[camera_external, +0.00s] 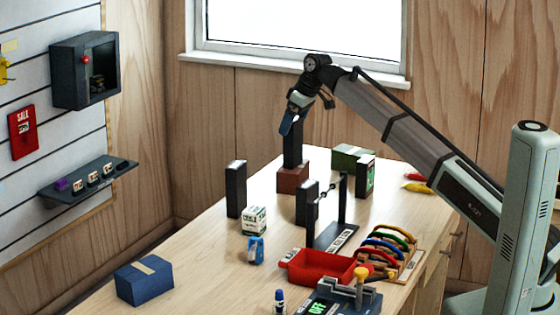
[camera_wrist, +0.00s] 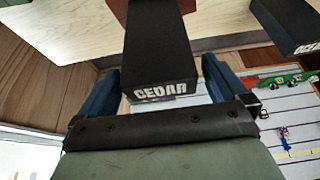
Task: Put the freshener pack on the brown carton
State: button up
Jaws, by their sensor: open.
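A tall black pack lettered CEDAR, which looks like the freshener pack, (camera_wrist: 160,50) is between my gripper's blue fingers in the wrist view. In the external view the pack (camera_external: 293,150) stands upright, apparently on top of the reddish-brown carton (camera_external: 293,179) at the far side of the table. A corner of the brown carton (camera_wrist: 117,9) shows at the top of the wrist view. My gripper (camera_external: 289,124) is open at the pack's upper end, its fingers (camera_wrist: 160,88) on either side with gaps showing. The pack hides part of the carton's top.
A green box (camera_external: 350,157) is close by on the right. A white-green box (camera_external: 255,220), red tray (camera_external: 322,266) and black stand (camera_external: 335,220) are nearer.

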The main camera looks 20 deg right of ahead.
jog(key=v, duration=1.2)
jog(key=shift+r, duration=0.15)
